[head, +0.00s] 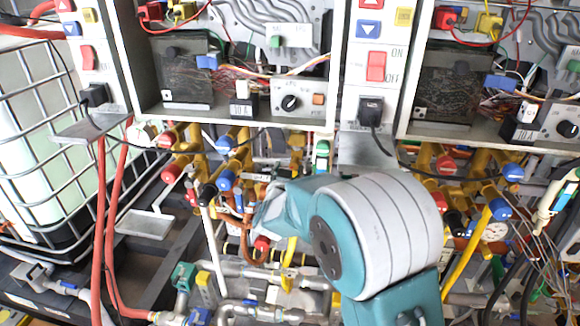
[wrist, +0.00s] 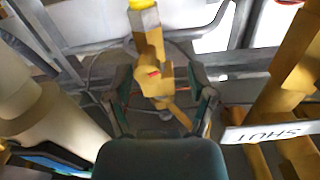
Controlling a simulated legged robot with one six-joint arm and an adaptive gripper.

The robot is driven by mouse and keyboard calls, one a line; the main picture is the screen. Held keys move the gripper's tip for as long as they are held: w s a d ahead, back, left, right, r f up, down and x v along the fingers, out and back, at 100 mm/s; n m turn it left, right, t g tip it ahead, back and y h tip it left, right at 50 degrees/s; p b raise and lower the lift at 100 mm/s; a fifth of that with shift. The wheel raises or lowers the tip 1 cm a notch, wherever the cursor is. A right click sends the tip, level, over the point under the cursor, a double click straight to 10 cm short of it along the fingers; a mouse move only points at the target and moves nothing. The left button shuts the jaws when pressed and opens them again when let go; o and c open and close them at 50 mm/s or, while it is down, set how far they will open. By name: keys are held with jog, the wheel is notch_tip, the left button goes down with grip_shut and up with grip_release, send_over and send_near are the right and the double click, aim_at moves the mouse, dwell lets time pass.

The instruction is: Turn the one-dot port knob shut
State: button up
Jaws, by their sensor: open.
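My gripper (wrist: 160,92) is open in the wrist view, its two dark fingers spread on either side of a brass-yellow valve piece (wrist: 150,50). I cannot tell whether they touch it. A small red mark shows on this piece, with a yellow cap (wrist: 142,5) above it. A white label reading SHUT (wrist: 268,133), upside down, is to the right of the fingers. In the head view my arm hides the gripper. Red knobs (head: 171,174) and blue knobs (head: 225,143) sit on yellow valves left of my arm. I cannot make out which knob bears one dot.
Two open heater cabinets (head: 232,112) stand above the valves. A caged white tank (head: 40,150) is at the left. Red hoses (head: 100,225), a white rod (head: 213,245) and grey pipes (head: 262,315) crowd the space. A yellow pipe (head: 466,255) runs right of my arm.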

jog(key=shift+w+d, duration=0.15)
jog(key=shift+w, duration=0.25)
jog(key=shift+w+d, duration=0.15)
jog(key=shift+d, duration=0.1)
jog(key=shift+d+r, duration=0.1)
jog(key=shift+d, duration=0.55)
jog(key=shift+c, duration=0.4)
jog(key=c, duration=0.6)
jog(key=shift+a, duration=0.3)
grip_shut()
jog(key=shift+a, duration=0.25)
